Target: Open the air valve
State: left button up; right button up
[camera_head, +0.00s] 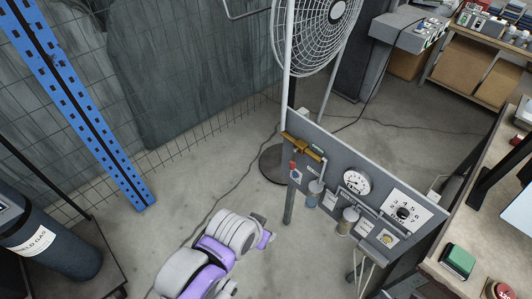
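A grey upright panel (331,160) stands right of centre in the head view. Near its left end is a brass-coloured fitting (303,147). A small red handle (292,166) sits just below the fitting's left end; it looks like the air valve's lever, but its exact position is too small to read. My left gripper (264,231) is left of the panel and apart from it, below the red handle in the picture. Its fingers are small and partly turned away, so their opening is unclear. My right gripper is not in view.
The panel also carries a round gauge (356,182), a numbered dial (403,213) and small cylinders. A fan (315,35) stands behind it. A workbench (459,226) is at right. A gas cylinder (62,257) is at left. Floor between cylinder and panel is mostly clear.

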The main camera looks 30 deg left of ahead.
aim_at(293, 162)
jog(key=u, duration=0.75)
jog(key=i+j+z, duration=0.3)
jog(key=z, duration=0.15)
jog(key=i+j+z, duration=0.3)
jog(key=j+z, duration=0.15)
jog(key=i+j+z, duration=0.2)
jog(key=j+z, duration=0.25)
jog(key=i+j+z, duration=0.1)
jog(key=j+z, duration=0.3)
jog(key=j, duration=0.15)
jog(key=j+z, duration=0.45)
jog(key=k+j+z, duration=0.1)
jog(key=j+z, duration=0.35)
jog(key=j, duration=0.25)
jog(key=k+j+z, duration=0.15)
jog(key=j+z, duration=0.3)
jog(key=j, duration=0.1)
